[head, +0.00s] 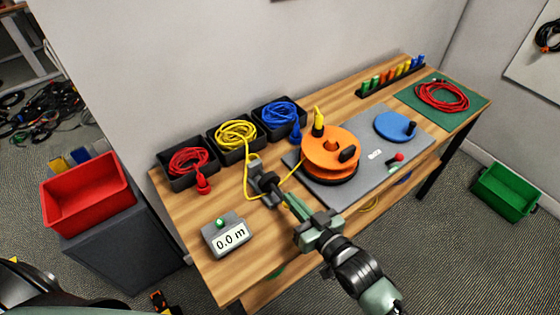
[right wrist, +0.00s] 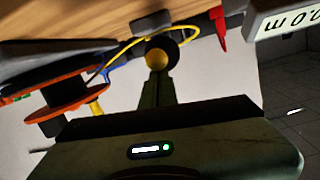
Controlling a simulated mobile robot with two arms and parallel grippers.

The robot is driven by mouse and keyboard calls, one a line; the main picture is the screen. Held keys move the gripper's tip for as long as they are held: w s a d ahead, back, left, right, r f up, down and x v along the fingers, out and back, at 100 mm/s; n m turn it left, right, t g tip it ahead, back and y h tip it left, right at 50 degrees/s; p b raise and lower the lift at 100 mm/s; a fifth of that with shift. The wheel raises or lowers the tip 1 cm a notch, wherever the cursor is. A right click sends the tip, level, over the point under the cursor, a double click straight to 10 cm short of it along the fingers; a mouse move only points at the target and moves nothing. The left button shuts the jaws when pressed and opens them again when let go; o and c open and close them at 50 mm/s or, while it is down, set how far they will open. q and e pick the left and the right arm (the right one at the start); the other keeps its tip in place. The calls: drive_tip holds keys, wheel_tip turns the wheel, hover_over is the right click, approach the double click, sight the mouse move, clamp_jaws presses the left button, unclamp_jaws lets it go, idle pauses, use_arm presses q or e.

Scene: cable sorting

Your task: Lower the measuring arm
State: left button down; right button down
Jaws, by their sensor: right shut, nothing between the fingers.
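The grey measuring arm (head: 256,168) stands on the bench in front of the yellow cable bin. The yellow cable (head: 247,186) runs beside it toward the orange reel (head: 333,145). My right gripper (head: 283,197) is shut and empty, its fingertips at the measuring arm's near end. In the right wrist view the shut fingers (right wrist: 158,92) point at a round yellow-and-black end (right wrist: 160,60); I cannot tell whether they touch it. The display box (head: 228,238) reads 0.0 m and has a green button. My left gripper is not clearly in view.
Black bins with red (head: 187,163), yellow (head: 236,134) and blue (head: 279,114) cable line the back edge. A grey plate (head: 400,128) carries the reel and a blue disc (head: 395,126). A red cable lies on a green mat (head: 478,104).

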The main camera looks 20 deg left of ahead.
drive_tip(key=shift+s+d+f, duration=0.1)
drive_tip(key=shift+s+f, duration=0.05)
drive_tip(key=shift+f, duration=0.45)
drive_tip(key=r+p, duration=0.1)
drive_tip(key=w+r+p, duration=0.1)
drive_tip(key=r, duration=0.1)
drive_tip(key=r+p, duration=0.2)
drive_tip(key=shift+w+a, duration=0.15)
drive_tip(key=shift+a, duration=0.1)
drive_tip(key=f+b+v, duration=0.1)
drive_tip(key=b+v, duration=0.1)
drive_tip(key=v, duration=0.7)
drive_tip(key=shift+s+d+f, duration=0.3)
drive_tip(key=shift+d+f, duration=0.05)
drive_tip(key=shift+f, duration=0.15)
